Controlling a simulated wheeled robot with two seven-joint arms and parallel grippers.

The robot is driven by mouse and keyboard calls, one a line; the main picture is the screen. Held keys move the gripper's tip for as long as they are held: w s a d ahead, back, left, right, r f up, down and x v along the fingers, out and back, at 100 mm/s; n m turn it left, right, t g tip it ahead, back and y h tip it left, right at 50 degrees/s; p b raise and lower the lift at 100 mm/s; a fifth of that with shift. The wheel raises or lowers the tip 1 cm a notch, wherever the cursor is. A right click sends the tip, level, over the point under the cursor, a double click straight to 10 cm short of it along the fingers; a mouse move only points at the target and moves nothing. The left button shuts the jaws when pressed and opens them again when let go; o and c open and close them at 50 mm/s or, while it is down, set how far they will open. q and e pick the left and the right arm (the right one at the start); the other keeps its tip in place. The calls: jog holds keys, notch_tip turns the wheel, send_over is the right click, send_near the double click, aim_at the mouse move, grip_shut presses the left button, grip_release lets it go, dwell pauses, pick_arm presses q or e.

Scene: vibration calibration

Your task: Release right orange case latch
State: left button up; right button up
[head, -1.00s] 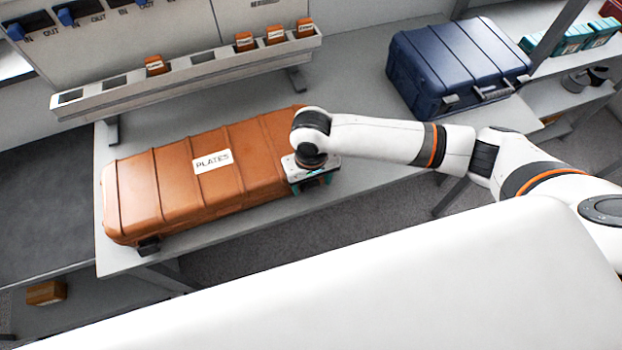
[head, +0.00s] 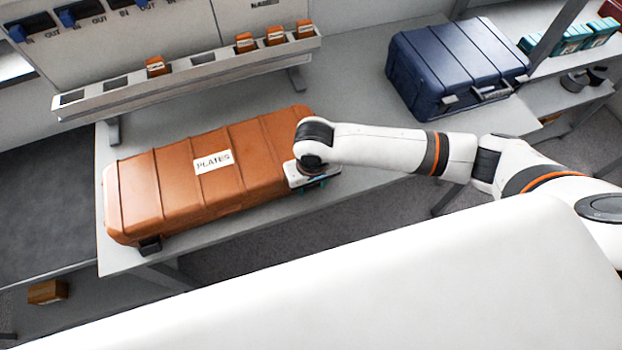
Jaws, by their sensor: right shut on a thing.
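The orange case (head: 140,190) with a "PLATES" label lies closed on the grey table. Its left latch (head: 149,246) shows dark at the front left edge. My right gripper (head: 312,182) is at the case's front right edge, over the place of the right latch. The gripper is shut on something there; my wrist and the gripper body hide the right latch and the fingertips. My left gripper is not in view.
A blue case (head: 450,65) stands at the back right of the table (head: 350,120). A grey rack (head: 190,75) with several small orange blocks runs along the back. A small brown box (head: 47,292) sits low at the left.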

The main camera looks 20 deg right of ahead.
jog(key=shift+s+t+p, duration=0.35)
jog(key=shift+t+p, duration=0.25)
jog(key=shift+s+f+t+p, duration=0.15)
jog(key=shift+s+t+p, duration=0.2)
jog(key=shift+t+p, duration=0.35)
jog(key=shift+s+f+t, duration=0.3)
jog(key=shift+f+t, duration=0.1)
jog(key=shift+t, duration=0.6)
jog(key=shift+s+f+t, duration=0.15)
jog(key=shift+f+t, duration=0.1)
jog(key=shift+t, duration=0.25)
jog(key=shift+s+f+t+b, duration=0.1)
jog(key=shift+f+t+b, duration=0.1)
jog(key=shift+t+b, duration=0.25)
jog(key=t+b, duration=0.1)
jog(key=b, duration=0.1)
jog(key=f+t+b, duration=0.1)
jog(key=shift+s+d+t+y+b, duration=0.1)
jog(key=shift+s+t+y+b, duration=0.1)
jog(key=shift+t+y+b, duration=0.15)
jog(key=shift+t+b, duration=0.6)
jog(key=shift+b, duration=0.3)
jog(key=shift+r, duration=0.1)
